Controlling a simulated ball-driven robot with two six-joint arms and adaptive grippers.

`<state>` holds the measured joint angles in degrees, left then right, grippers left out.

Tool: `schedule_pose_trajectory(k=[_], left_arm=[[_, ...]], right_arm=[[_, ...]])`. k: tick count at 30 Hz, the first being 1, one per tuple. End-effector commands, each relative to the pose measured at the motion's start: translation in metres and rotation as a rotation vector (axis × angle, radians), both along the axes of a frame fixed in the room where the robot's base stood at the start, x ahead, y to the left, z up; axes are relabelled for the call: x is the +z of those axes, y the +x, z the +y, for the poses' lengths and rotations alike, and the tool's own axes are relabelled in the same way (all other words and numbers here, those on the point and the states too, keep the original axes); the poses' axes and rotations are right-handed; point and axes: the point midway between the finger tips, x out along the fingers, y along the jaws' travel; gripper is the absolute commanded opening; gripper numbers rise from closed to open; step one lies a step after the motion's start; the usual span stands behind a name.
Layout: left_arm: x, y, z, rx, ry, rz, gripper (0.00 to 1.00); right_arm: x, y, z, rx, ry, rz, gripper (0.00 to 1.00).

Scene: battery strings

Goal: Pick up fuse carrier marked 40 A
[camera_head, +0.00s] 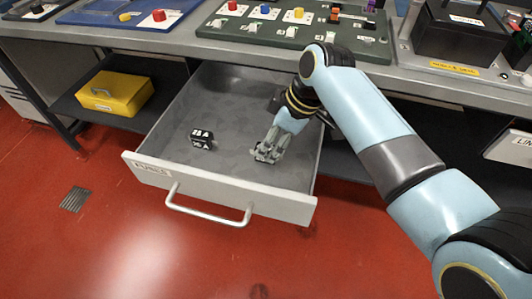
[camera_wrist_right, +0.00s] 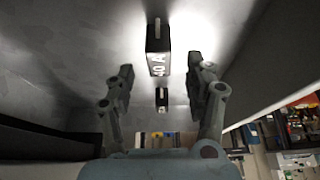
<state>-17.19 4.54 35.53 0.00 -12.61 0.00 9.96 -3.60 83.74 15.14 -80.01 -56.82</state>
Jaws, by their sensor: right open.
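In the right wrist view a black fuse carrier marked 40 A (camera_wrist_right: 158,58) lies on the grey drawer floor, ahead of my fingers and centred between them. My right gripper (camera_wrist_right: 160,82) is open and empty, with one finger to each side of that line; it does not visibly touch the carrier. In the head view my right gripper (camera_head: 266,152) points down inside the open drawer. The 40 A carrier is not clear there, probably hidden by the gripper. My left gripper is not in view.
Another black carrier with white marking (camera_head: 201,138) lies left of the gripper. The drawer front (camera_head: 215,187) and side walls surround the gripper. The bench with a green board (camera_head: 300,32) overhangs behind. A yellow box (camera_head: 116,92) sits on the shelf at left.

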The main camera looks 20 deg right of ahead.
Motion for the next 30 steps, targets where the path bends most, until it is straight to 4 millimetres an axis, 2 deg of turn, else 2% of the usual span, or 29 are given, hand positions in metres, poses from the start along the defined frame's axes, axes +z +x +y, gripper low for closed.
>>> schedule_pose_trajectory(k=[1, 6, 15, 27, 30], left_arm=[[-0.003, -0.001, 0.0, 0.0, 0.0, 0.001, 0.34], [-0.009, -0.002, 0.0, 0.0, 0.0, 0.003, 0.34], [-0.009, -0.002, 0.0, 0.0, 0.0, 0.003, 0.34], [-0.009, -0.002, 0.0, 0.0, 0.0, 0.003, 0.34], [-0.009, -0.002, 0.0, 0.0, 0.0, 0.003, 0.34]], right_arm=[[-0.01, 0.001, 0.002, 0.001, 0.001, 0.004, 0.54], [-0.032, 0.007, 0.009, 0.0, 0.001, 0.003, 0.54], [-0.035, 0.008, 0.011, -0.001, -0.001, 0.001, 0.53], [-0.035, 0.008, 0.01, -0.001, -0.001, 0.001, 0.0], [-0.035, 0.008, 0.01, -0.001, 0.0, 0.0, 0.0]])
